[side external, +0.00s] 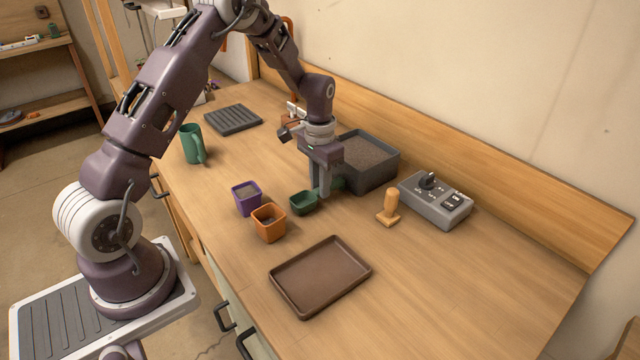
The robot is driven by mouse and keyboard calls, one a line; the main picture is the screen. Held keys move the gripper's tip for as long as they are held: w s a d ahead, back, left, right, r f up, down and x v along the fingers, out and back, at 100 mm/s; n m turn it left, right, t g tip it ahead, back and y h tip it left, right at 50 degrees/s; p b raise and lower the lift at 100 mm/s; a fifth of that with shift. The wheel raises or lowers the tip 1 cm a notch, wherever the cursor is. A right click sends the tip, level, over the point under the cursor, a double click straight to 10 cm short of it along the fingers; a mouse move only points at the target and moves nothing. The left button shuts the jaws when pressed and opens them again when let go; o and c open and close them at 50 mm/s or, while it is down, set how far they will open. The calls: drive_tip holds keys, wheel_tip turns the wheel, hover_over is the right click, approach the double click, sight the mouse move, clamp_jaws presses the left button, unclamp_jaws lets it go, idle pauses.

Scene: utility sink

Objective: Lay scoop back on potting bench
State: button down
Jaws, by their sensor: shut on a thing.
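A green scoop (303,203) is at the middle of the wooden potting bench (440,290), its open bowl toward the left. My gripper (325,190) points down and is shut on the scoop's handle, just in front of the soil bin. The scoop is at or very near the bench top; I cannot tell whether it touches the wood. The fingers hide part of the handle.
A grey soil bin (385,172) stands right behind my gripper. Purple (246,199) and orange (268,223) pots stand left of the scoop. A brown tray (320,278) lies in front, a wooden tamper (389,208) and grey control box (436,201) right. The right front bench is clear.

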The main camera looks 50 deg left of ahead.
drive_tip(key=c, duration=1.3)
unclamp_jaws()
drive_tip(key=shift+o, duration=0.2)
wheel_tip(320, 180, up, 12)
drive_tip(key=s+d+r+t, duration=0.2)
drive_tip(key=s+d+r, duration=0.6)
drive_tip(key=s+r, duration=0.35)
drive_tip(key=s+d+t, duration=0.1)
drive_tip(key=s+d, duration=0.1)
drive_tip(key=s, duration=0.6)
drive_tip(key=s+d+r+t, duration=0.1)
drive_tip(key=s+d+t, duration=0.1)
drive_tip(key=s, duration=0.6)
drive_tip(key=shift+s+d, duration=0.25)
drive_tip(key=shift+d, duration=0.55)
